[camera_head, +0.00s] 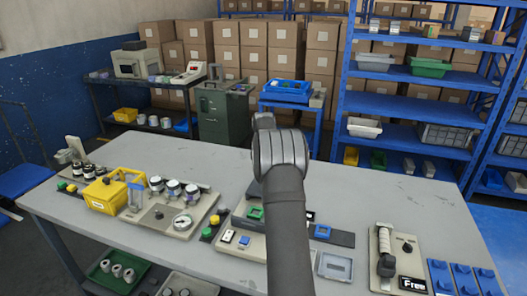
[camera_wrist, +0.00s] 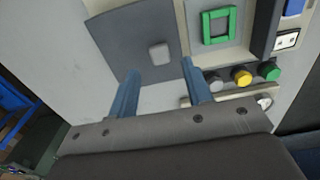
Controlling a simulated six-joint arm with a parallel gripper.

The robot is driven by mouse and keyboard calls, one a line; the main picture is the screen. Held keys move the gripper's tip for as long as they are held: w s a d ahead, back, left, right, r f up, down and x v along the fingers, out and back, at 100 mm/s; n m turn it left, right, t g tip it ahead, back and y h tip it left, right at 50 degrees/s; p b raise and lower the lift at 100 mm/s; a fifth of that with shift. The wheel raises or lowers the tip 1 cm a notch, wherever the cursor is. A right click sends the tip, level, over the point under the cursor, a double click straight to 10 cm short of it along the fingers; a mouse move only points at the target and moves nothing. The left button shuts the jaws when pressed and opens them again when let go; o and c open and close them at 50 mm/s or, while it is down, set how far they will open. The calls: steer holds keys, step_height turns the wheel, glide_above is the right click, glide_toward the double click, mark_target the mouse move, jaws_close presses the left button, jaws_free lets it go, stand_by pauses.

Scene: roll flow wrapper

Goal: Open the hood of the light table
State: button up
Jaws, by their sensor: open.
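A dark grey flat panel (camera_wrist: 125,35) with a small light grey knob (camera_wrist: 158,53) shows in the wrist view; it looks like the hood of the light table, shut or nearly so. My gripper (camera_wrist: 159,70) is open and empty. Its two blue fingers point at the panel, their tips on either side of the knob and a little short of it in the picture. I cannot tell whether they touch anything. In the head view my arm hides my gripper and most of the panel.
In the wrist view, a green square frame (camera_wrist: 204,28) and grey, yellow (camera_wrist: 241,76) and green buttons lie right of the panel. In the head view, a yellow bin (camera_head: 104,197) and jars stand left, a handled device (camera_head: 385,262) right. The worktable's back right (camera_head: 375,190) is clear.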

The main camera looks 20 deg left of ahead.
step_height(320, 180, up, 13)
steer(key=shift+r, duration=0.2)
stand_by(0.4)
step_height(320, 180, down, 18)
steer(key=shift+s+r, duration=0.1)
steer(key=shift+r, duration=0.15)
stand_by(0.4)
steer(key=shift+r, duration=0.1)
steer(key=shift+f, duration=0.3)
steer(key=shift+s+r, duration=0.25)
steer(key=shift+s, duration=0.3)
stand_by(1.6)
steer(key=shift+w, duration=0.1)
